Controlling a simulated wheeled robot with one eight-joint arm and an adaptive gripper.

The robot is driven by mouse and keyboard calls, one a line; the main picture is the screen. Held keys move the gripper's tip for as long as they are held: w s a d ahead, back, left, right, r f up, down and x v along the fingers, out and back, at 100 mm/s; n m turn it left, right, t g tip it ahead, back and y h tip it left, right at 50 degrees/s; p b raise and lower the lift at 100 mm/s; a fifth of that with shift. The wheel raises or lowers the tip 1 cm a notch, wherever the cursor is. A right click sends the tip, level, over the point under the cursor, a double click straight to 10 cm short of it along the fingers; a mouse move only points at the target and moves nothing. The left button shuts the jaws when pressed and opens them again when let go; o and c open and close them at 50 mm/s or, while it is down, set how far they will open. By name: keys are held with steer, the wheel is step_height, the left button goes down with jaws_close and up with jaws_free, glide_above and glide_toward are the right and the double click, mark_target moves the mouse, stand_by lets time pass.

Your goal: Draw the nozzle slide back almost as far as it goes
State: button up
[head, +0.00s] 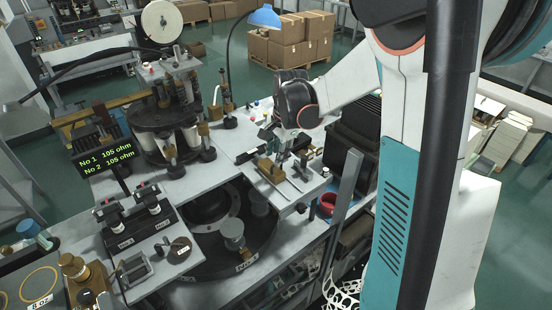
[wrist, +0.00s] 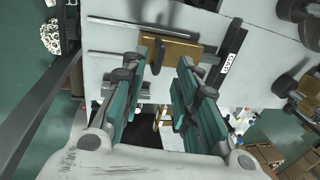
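The nozzle slide appears to be the brass block (head: 268,171) on the grey worktop, with thin metal rods beside it. It also shows in the wrist view as a brass plate (wrist: 183,51) with a dark upright knob (wrist: 158,55) on its near side. My gripper (head: 278,150) points down close over the block in the head view. In the wrist view its two teal fingers (wrist: 161,68) are apart, one on each side of the knob. I see gaps between the knob and the fingers; whether anything touches is not clear. My gripper partly hides the block in the head view.
A dark labelled rail (wrist: 228,60) runs beside the brass plate. A dark round turntable (head: 215,210) is set into the bench left of the slide.

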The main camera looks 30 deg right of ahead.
mark_target(276, 173)
steer(key=shift+w+a+f, duration=0.1)
steer(key=shift+w+f, duration=0.1)
steer(key=shift+f, duration=0.75)
steer(key=shift+w+f, duration=0.15)
steer(key=shift+f, duration=0.75)
jaws_close()
